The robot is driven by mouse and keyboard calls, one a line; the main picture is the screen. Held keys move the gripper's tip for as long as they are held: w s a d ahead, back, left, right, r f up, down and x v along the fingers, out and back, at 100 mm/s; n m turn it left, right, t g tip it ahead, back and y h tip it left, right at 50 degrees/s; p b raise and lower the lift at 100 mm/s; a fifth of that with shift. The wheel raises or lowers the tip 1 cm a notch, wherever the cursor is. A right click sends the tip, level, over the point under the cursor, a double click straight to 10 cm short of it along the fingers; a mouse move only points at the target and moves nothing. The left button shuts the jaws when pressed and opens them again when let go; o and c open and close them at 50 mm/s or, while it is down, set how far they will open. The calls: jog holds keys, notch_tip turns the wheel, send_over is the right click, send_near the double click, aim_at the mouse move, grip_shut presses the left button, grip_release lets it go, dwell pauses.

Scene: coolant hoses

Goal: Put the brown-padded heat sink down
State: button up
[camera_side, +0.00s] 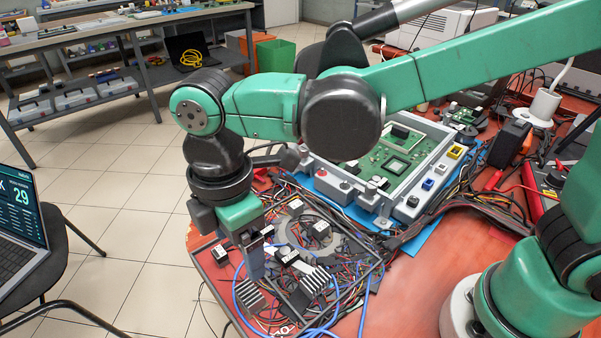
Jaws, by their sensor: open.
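My gripper (257,270) points down over the near left part of the red table and is open. A finned heat sink (250,297) lies just below its fingertips, low in the picture. A second finned heat sink (311,283), with pale fins and a dark body, sits to the right among the hoses and wires. I cannot make out a brown pad on either one. Whether the fingertips touch the nearer heat sink is too small to tell.
Blue and dark hoses (335,298) and wires crowd the table around the heat sinks. Behind stands a grey frame (413,207) holding a green circuit board (385,155). A laptop (20,240) stands at far left.

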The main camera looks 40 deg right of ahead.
jog(key=d+r+m+t, duration=0.2)
jog(key=d+m+t, duration=0.5)
jog(key=d+m, duration=1.1)
jog(key=d, duration=0.3)
jog(key=shift+d, duration=0.2)
